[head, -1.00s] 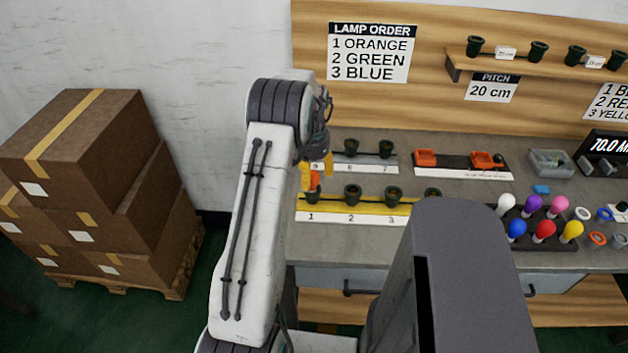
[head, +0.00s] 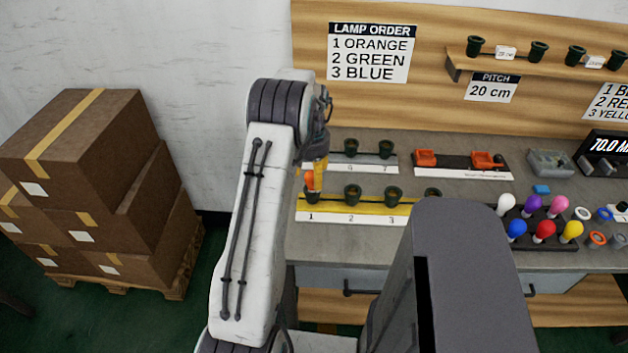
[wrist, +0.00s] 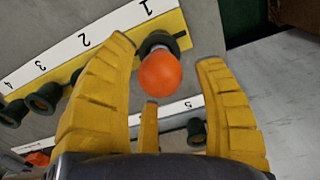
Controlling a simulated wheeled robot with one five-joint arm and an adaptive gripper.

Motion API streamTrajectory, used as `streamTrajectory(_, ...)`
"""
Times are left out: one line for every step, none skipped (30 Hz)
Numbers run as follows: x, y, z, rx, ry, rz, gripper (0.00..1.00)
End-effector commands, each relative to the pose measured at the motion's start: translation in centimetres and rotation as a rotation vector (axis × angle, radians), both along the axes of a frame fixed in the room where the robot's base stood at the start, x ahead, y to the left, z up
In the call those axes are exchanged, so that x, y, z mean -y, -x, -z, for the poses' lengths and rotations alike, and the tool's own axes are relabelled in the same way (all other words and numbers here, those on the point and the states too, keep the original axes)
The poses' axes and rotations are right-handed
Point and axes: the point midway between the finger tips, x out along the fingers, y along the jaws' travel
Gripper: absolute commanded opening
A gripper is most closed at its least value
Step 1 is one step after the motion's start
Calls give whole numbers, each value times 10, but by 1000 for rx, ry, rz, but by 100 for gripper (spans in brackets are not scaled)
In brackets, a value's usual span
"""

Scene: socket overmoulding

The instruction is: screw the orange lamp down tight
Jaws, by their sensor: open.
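The orange lamp (wrist: 160,73) is in the dark green socket (wrist: 157,42) at position 1 of the yellow strip with the white number label. I cannot tell how deep it sits. In the head view the orange lamp (head: 309,181) shows partly behind my gripper's yellow fingers. My gripper (wrist: 165,60) is open, with its yellow fingers spread around the bulb. Gaps show between the lamp and the left and right fingers. In the head view my gripper (head: 316,174) is just above socket 1, and my arm hides part of it.
Sockets 2 (head: 352,195) and 3 (head: 393,196) stand empty to the right. A rear row of sockets (head: 385,149) is behind. A lamp rack (head: 545,240) with several coloured lamps is at the right. Stacked cartons (head: 90,180) stand left of the bench.

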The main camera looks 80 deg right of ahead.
Motion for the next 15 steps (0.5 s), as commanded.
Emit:
streamTrajectory(0, 0, 0, 0, 0, -47, 63)
streamTrajectory(0, 0, 0, 0, 0, -76, 63)
streamTrajectory(0, 0, 0, 0, 0, -114, 63)
streamTrajectory(0, 0, 0, 0, 0, -140, 63)
streamTrajectory(0, 0, 0, 0, 0, -164, 63)
streamTrajectory(0, 0, 0, 0, 0, -192, 63)
streamTrajectory(0, 0, 0, 0, 0, -210, 63)
streamTrajectory(0, 0, 0, 0, 0, -226, 63)
streamTrajectory(0, 0, 0, 0, 0, -241, 63)
streamTrajectory(0, 0, 0, 0, 0, -252, 63)
streamTrajectory(0, 0, 0, 0, 0, -262, 63)
streamTrajectory(0, 0, 0, 0, 0, -277, 63)
streamTrajectory(0, 0, 0, 0, 0, -294, 63)
streamTrajectory(0, 0, 0, 0, 0, -313, 63)
streamTrajectory(0, 0, 0, 0, 0, -346, 63)
